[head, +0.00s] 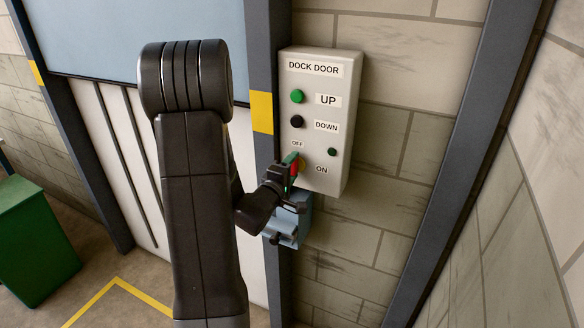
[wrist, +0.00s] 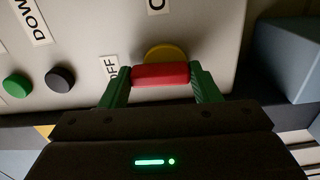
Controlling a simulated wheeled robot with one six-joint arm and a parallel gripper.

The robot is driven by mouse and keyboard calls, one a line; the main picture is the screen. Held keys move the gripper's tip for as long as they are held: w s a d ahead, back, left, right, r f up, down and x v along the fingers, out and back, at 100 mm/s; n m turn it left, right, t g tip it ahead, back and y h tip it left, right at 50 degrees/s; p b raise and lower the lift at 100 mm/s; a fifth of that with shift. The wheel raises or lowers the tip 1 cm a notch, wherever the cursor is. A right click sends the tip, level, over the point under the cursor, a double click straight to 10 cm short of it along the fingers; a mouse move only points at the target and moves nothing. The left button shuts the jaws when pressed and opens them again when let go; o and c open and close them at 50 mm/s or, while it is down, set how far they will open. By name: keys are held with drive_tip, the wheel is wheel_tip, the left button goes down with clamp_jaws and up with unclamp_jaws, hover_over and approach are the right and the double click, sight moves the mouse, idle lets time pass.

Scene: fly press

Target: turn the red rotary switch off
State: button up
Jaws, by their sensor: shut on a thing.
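The red rotary switch (wrist: 160,75) sits on a yellow round base (wrist: 163,52) on the dock door control box (head: 318,100). In the wrist view its red handle lies crosswise between the two green fingers of my gripper (wrist: 160,84), which are shut on its ends. The handle lies level in the wrist view, with the OFF label (wrist: 112,67) by the left finger. In the head view my gripper (head: 291,172) covers much of the switch, between the OFF label (head: 297,143) and the ON label (head: 321,169). A little red shows there.
The green UP button (head: 297,96) and black DOWN button (head: 297,121) are above the switch, with a small dark green round part (head: 332,152) to the right. A blue-grey box (head: 287,222) is just below. A green cabinet (head: 35,240) stands at the far left.

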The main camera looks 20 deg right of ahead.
drive_tip(key=shift+n, duration=0.4)
drive_tip(key=o, duration=1)
drive_tip(key=b+v, duration=0.2)
drive_tip(key=v, duration=1.1)
drive_tip(key=shift+s+a+b, duration=0.25)
drive_tip(key=shift+s+b, duration=0.05)
drive_tip(key=shift+b, duration=0.1)
